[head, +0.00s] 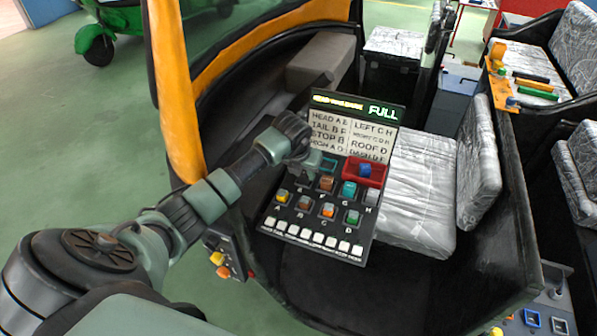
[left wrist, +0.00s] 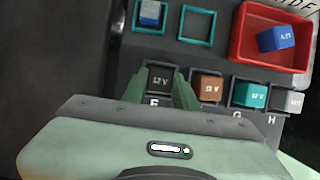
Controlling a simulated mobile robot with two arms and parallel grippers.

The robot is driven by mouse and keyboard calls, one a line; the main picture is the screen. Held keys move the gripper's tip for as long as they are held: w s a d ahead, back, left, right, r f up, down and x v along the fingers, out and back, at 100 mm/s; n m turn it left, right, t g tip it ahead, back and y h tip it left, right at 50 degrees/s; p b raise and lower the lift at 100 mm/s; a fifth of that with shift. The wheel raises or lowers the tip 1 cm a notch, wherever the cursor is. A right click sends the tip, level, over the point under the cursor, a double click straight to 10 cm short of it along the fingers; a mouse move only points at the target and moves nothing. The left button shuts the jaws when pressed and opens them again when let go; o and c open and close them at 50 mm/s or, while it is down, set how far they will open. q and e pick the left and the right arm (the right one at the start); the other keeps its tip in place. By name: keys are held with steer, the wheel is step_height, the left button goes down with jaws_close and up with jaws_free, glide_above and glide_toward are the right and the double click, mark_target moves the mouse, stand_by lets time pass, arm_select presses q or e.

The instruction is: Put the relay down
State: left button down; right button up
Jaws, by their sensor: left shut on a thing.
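My left gripper (head: 306,166) reaches over the upper left of the black relay panel (head: 328,262). In the left wrist view its green fingers (left wrist: 161,88) are shut on a black relay (left wrist: 161,79) marked 12 V, above the letter E. I cannot tell whether the relay sits fully in its socket. A brown relay (left wrist: 209,88), a teal relay (left wrist: 249,94) and a grey relay (left wrist: 287,100) stand to its right. A blue relay (left wrist: 276,38) lies tilted in the red tray (left wrist: 247,52). A blue and white relay (left wrist: 151,14) sits in a teal-framed socket. My right gripper is not in view.
An empty teal-framed socket (left wrist: 197,25) is left of the red tray. The lower row holds several coloured relays, such as an orange one (head: 328,210), above white buttons (head: 305,235). A label board (head: 350,136) and a lit FULL display (head: 382,112) stand behind. A silver seat (head: 415,195) is right.

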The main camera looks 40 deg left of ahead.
arm_select(q)
steer(key=shift+a+f, duration=0.15)
steer(key=shift+a, duration=0.25)
steer(key=c, duration=1.1)
jaws_free()
steer(key=shift+d, duration=0.25)
steer(key=shift+d+r, duration=0.25)
steer(key=shift+a, duration=0.2)
steer(key=shift+r+p, duration=0.25)
steer(key=shift+p, duration=0.2)
steer(key=p+v, duration=0.9)
steer(key=v, duration=0.2)
steer(key=shift+s, duration=0.3)
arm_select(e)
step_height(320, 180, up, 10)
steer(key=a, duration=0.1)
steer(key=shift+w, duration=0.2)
